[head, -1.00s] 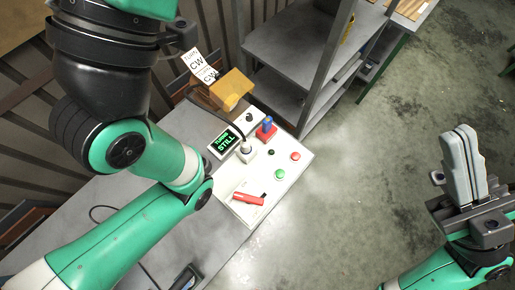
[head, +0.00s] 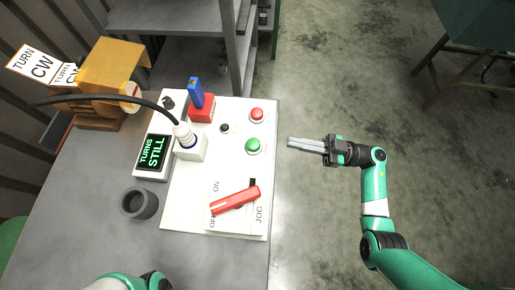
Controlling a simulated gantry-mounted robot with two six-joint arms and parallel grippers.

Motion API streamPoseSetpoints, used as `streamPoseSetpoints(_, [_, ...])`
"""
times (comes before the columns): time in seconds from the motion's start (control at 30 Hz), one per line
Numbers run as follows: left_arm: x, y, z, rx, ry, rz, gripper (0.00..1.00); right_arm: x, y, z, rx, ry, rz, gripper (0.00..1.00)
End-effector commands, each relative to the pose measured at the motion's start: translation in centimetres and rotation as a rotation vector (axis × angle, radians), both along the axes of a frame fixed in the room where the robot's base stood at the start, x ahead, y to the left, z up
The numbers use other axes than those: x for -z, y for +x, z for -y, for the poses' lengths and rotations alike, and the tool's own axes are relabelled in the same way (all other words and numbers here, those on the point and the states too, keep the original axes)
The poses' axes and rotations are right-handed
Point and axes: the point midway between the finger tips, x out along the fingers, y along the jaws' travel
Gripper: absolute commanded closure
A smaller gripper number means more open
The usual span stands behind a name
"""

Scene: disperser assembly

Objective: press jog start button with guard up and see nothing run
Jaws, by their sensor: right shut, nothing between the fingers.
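A white control panel (head: 183,218) lies on the grey bench. It bears a green button (head: 253,146), a red button (head: 257,115) and a small black knob or button (head: 225,128). A red lever (head: 235,201) lies slanted across a plate marked ON, OFF and JOG. A display (head: 154,153) reads "TURNS STILL". An orange cover (head: 110,66) stands over a brown housing at the back left; I cannot tell for sure whether it is the guard. My right gripper (head: 291,141) is shut and empty, over the floor just right of the green button, apart from it. My left gripper is not in view.
A white plug (head: 184,132) with a black cable stands in a socket on the panel. A blue-handled red block (head: 201,108) is behind it. A dark cup (head: 138,202) stands left of the panel. Grey shelves (head: 175,45) rise behind.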

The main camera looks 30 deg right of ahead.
Motion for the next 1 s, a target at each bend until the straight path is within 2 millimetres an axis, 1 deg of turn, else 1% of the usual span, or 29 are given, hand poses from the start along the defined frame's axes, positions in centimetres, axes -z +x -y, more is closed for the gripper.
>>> streamPoseSetpoints(0.3, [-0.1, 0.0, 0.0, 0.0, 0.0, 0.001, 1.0, -0.2, 0.1, 0.0, 0.001, -0.001, 0.003, 1.0])
streamPoseSetpoints(0.43, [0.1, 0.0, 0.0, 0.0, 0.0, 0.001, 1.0, -0.3, 0.4, -0.6, -0.001, -0.002, 0.003, 1.0])
streamPoseSetpoints(0.57, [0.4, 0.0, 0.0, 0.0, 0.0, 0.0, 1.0, -0.7, 1.3, -2.2, -0.003, -0.001, 0.003, 1.0])
streamPoseSetpoints(0.9, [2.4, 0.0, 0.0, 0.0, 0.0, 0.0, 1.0, -2.3, 5.2, -8.2, -0.005, -0.001, 0.006, 1.0])
streamPoseSetpoints(0.93, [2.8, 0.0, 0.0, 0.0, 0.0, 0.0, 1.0, -2.2, 5.4, -8.5, -0.004, -0.001, 0.005, 1.0])
streamPoseSetpoints(0.97, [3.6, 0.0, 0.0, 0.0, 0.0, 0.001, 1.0, -1.0, 5.4, -8.1, 0.0, 0.0, 0.001, 1.0])
streamPoseSetpoints(1.0, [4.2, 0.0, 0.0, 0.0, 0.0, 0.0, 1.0, -0.2, 5.3, -8.0, 0.001, 0.0, 0.001, 1.0])
